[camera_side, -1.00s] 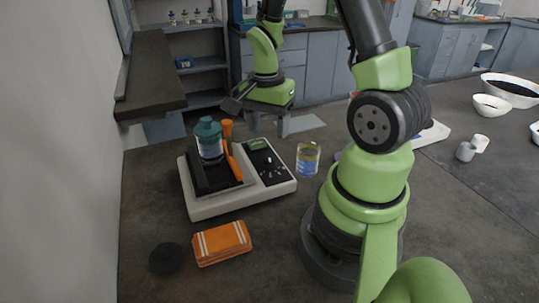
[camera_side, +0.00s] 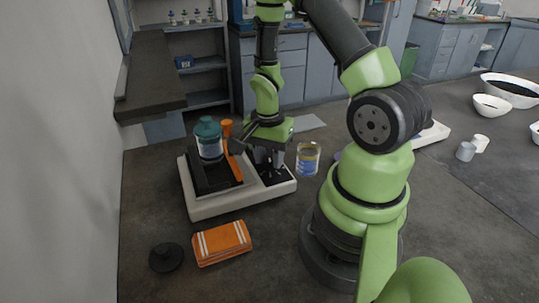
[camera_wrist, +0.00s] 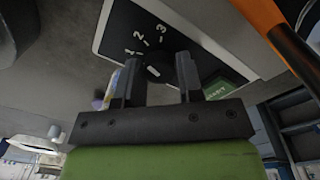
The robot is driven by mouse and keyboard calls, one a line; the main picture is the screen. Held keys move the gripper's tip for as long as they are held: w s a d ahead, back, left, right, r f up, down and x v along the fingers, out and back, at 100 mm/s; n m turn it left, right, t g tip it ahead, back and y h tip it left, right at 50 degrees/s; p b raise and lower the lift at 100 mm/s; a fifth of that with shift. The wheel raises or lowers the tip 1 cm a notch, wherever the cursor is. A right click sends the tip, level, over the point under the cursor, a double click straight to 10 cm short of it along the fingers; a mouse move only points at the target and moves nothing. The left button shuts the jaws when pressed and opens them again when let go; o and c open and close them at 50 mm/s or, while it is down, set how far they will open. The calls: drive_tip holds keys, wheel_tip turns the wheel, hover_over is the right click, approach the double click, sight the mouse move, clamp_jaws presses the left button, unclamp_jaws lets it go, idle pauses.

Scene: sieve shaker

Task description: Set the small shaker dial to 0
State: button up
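The shaker (camera_side: 225,206) is a light-coloured base with a black control panel (camera_side: 280,179) on its right side. In the wrist view the panel (camera_wrist: 118,35) shows white numerals 1, 2 and 3 beside a small black dial (camera_wrist: 158,68). My gripper (camera_side: 267,160) points down over the panel and hides the dial in the side view. In the wrist view my gripper (camera_wrist: 160,75) is open, with one finger on each side of the dial. I cannot tell whether either finger touches it. The dial's setting is not readable.
A teal-capped jar (camera_side: 208,138) and an orange clamp lever (camera_side: 233,160) stand on the shaker, left of my gripper. A glass jar (camera_side: 308,160) stands close to the right. An orange cloth (camera_side: 222,243) and a black disc (camera_side: 166,257) lie in front.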

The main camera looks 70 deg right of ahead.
drive_tip(key=c, duration=0.4)
drive_tip(key=shift+n, duration=0.4)
drive_tip(key=n, duration=1)
drive_tip(key=shift+n, duration=0.4)
drive_tip(key=n, duration=0.4)
drive_tip(key=shift+n, duration=0.3)
drive_tip(key=o, duration=0.9)
drive_tip(key=shift+o, duration=0.2)
